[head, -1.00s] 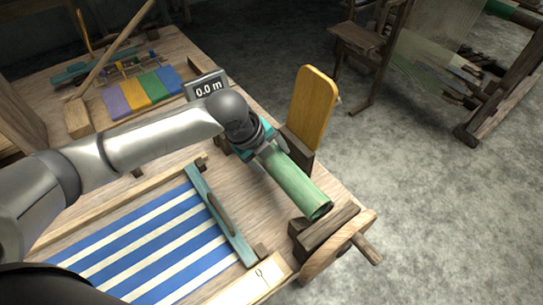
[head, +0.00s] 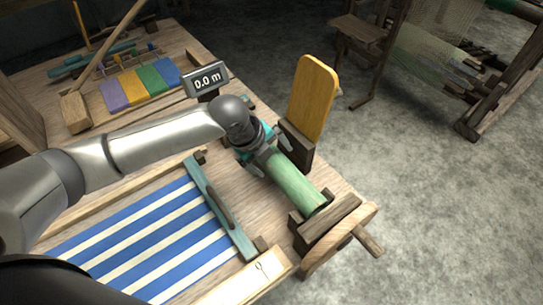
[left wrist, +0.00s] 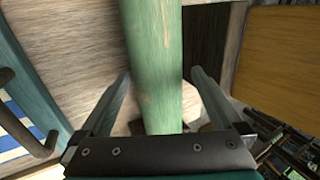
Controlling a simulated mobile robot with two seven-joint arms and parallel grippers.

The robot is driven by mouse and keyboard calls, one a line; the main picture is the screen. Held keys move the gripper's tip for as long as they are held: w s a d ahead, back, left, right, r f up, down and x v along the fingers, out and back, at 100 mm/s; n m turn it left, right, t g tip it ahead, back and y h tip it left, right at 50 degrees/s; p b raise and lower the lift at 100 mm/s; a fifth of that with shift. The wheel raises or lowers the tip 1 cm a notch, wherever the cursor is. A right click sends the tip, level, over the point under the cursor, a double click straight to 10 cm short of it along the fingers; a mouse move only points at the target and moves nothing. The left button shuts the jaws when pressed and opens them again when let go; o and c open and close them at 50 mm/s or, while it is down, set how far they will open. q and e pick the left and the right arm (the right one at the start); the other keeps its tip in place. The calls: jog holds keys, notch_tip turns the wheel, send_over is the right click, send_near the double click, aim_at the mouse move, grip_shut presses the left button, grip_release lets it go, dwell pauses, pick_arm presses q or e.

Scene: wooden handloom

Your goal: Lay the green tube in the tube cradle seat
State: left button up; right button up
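The green tube (head: 299,187) lies slanting along the bench's right side. Its lower end is down in the dark wooden tube cradle seat (head: 327,222), where the end face is hidden. Its upper end is hidden under my left gripper (head: 275,162). In the left wrist view, the tube (left wrist: 153,60) runs between the two spread fingers of my left gripper (left wrist: 160,73). A gap shows on each side, so the gripper is open around the tube, not clamped on it. My right gripper is not in view.
A yellow paddle-shaped board (head: 313,95) stands upright beside the tube. A display reading 0.0 m (head: 206,82) stands behind my gripper. Blue-and-white striped cloth (head: 150,240) with a teal bar (head: 220,212) lies left. A wooden crank (head: 340,240) sticks out at the bench edge.

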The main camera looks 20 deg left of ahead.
pick_arm(q)
jog(key=shift+s, duration=0.1)
jog(key=p+v, duration=0.3)
jog(key=v, duration=1.2)
jog(key=shift+r, duration=0.15)
jog(key=shift+a, duration=0.1)
